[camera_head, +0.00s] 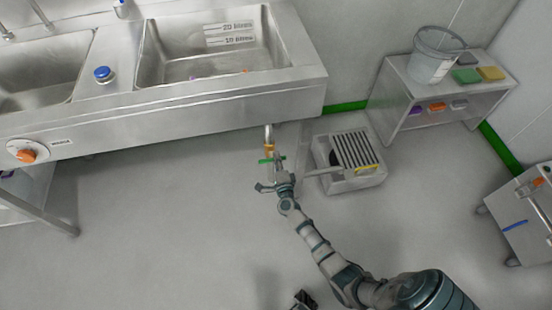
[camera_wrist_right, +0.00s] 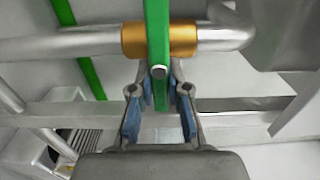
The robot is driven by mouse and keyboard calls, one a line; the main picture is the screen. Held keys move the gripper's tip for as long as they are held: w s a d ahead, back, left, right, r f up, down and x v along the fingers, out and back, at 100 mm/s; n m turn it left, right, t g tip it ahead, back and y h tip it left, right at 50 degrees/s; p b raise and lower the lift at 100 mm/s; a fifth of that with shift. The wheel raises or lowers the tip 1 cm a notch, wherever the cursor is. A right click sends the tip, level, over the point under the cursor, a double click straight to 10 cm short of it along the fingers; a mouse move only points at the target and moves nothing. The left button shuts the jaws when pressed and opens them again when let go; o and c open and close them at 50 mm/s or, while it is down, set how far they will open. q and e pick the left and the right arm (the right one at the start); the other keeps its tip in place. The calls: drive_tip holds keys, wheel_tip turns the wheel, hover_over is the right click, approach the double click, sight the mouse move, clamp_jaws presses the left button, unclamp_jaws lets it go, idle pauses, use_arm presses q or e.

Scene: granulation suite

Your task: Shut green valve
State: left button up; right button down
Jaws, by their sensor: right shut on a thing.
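The green valve is a green lever handle (camera_head: 265,161) on a brass body (camera_head: 269,148), on the pipe below the right-hand sink basin. In the right wrist view the handle (camera_wrist_right: 157,32) crosses in front of the brass body (camera_wrist_right: 130,40), and its near end lies between my fingertips. My right gripper (camera_head: 274,178) is at the handle, its fingers (camera_wrist_right: 160,82) closed in on both sides of it. The fingers partly hide the handle in the head view. A small dark part at the bottom edge may be my left gripper (camera_head: 304,300); its fingers cannot be made out.
The steel sink (camera_head: 190,105) overhangs the valve. A floor drain with a grate (camera_head: 355,150) lies right of my right gripper. A low bench (camera_head: 395,100) with a clear bucket (camera_head: 434,58) stands at the back right, a steel cart (camera_head: 520,225) at right.

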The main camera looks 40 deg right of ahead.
drive_tip(key=shift+s+a+f, duration=0.15)
drive_tip(key=shift+a+f, duration=0.15)
drive_tip(key=shift+f, duration=0.25)
drive_tip(key=c, duration=1.1)
unclamp_jaws()
drive_tip(key=shift+d+r, duration=0.1)
drive_tip(key=shift+r, duration=0.05)
drive_tip(key=shift+r, duration=0.15)
drive_tip(key=v, duration=1.1)
drive_tip(key=shift+s, duration=0.35)
